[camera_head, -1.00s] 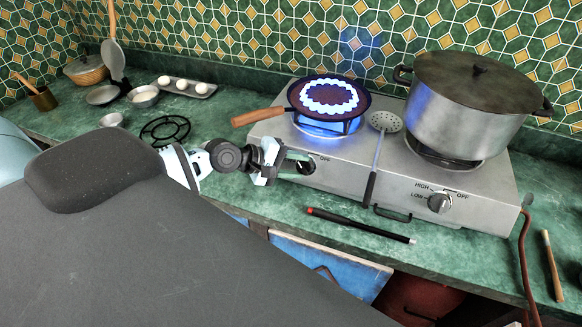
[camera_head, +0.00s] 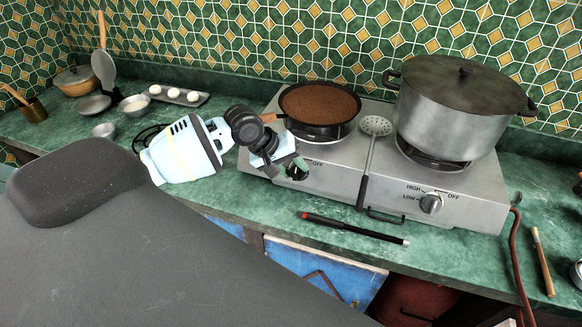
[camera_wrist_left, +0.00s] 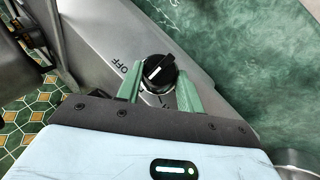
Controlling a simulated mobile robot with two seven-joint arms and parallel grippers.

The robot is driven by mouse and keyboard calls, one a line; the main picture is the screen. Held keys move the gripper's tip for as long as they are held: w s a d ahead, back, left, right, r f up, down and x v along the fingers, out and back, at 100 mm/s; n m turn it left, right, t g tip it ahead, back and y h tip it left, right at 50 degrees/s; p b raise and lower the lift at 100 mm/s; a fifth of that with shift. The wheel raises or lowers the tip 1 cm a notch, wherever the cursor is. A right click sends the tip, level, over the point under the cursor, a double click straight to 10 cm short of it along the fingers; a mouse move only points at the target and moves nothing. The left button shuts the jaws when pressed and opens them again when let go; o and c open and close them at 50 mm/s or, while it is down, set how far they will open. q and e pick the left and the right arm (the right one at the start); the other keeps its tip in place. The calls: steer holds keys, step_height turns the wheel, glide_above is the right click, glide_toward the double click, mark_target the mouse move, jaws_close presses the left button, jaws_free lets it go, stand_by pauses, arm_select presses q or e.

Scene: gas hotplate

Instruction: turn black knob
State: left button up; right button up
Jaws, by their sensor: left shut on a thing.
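The black knob (camera_head: 297,173) is on the front of the hotplate (camera_head: 335,188), at its left end. It also shows in the left wrist view (camera_wrist_left: 159,71), with a pale pointer line across its face and the word OFF beside it. My left gripper (camera_head: 289,167) is at the knob. In the left wrist view its two green fingers (camera_wrist_left: 160,84) stand on either side of the knob and are shut on it. In the head view the gripper partly hides the knob. My right gripper is not in view.
A pan (camera_head: 318,104) sits on the left burner; no flame shows beneath it. A skimmer (camera_head: 374,125) lies between the burners. A black-and-red rod (camera_head: 354,228) lies in front.

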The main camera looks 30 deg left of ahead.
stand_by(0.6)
arm_select(q)
steer(key=o, duration=1)
steer(key=v, duration=0.7)
steer(key=shift+s+r, duration=0.15)
steer(key=shift+r, duration=0.25)
